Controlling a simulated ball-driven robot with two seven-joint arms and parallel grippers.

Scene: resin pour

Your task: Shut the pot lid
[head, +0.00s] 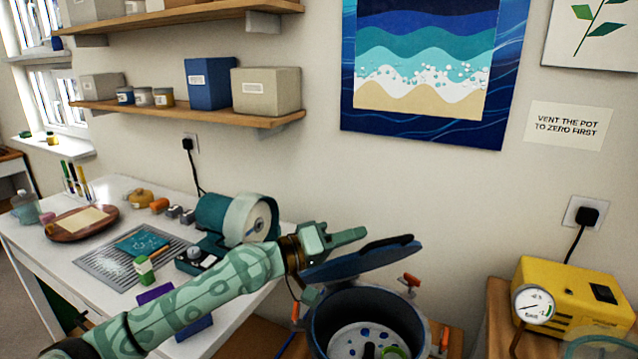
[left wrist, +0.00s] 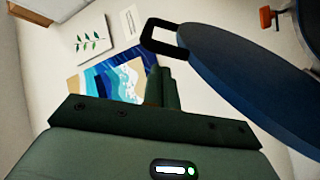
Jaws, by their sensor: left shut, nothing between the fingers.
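The pot (head: 345,308) is a dark blue vessel at the bottom centre of the head view. Its blue lid (head: 350,262) stands tilted open above the pot's far rim, with a black handle (head: 388,243) at its upper right. The lid (left wrist: 255,85) and handle (left wrist: 160,37) also show in the left wrist view. My left gripper (head: 362,234) is shut and empty, close behind and left of the handle. I cannot tell if it touches the lid. My right gripper is not in view.
A yellow pump (head: 570,290) with a gauge (head: 534,304) stands at the right. A white bench (head: 110,190) with tools and a teal machine (head: 225,217) lies left. Orange clamps (head: 411,281) stick out around the pot's rim. A wall shelf (head: 185,112) hangs above the bench.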

